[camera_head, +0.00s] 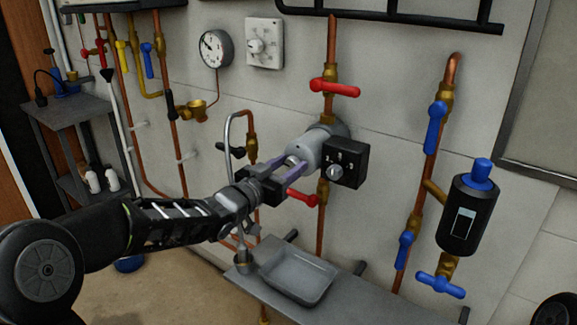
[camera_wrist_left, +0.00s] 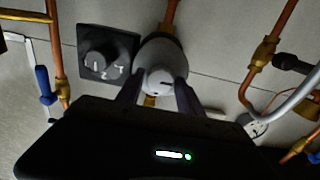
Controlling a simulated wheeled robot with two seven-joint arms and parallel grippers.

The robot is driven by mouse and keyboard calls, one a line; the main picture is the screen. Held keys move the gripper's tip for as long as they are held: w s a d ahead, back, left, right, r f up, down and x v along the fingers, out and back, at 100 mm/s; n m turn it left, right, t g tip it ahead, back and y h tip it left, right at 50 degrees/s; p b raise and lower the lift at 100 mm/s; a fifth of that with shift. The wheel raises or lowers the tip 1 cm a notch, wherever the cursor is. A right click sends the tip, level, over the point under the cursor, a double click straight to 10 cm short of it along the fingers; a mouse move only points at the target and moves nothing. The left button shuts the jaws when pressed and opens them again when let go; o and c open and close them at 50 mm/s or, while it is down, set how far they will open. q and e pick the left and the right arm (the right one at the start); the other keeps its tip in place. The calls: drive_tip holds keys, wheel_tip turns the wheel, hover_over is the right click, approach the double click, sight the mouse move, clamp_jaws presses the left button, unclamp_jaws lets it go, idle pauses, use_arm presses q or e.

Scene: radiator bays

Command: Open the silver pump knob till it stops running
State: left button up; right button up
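The grey pump (camera_head: 310,148) sits on a copper pipe on the wall, with a small round silver knob (camera_head: 293,160) on its front. In the left wrist view the knob (camera_wrist_left: 160,82) faces me, with a dark mark on it. My left gripper (camera_head: 289,170) is at the pump's front, its two fingers on either side of the knob. The fingers stand apart with the knob between their tips; I cannot tell whether they touch it. A black box with a numbered dial (camera_head: 345,164) is fixed beside the pump. My right gripper is not in view.
A red lever (camera_head: 334,88) is above the pump and another red lever (camera_head: 302,199) below it. A grey shelf with a tray (camera_head: 297,276) is underneath. Blue-handled valves (camera_head: 436,127) and a black canister (camera_head: 466,215) stand to the right. A gauge (camera_head: 215,48) hangs upper left.

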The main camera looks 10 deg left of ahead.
use_arm(q)
clamp_jaws()
idle(0.4)
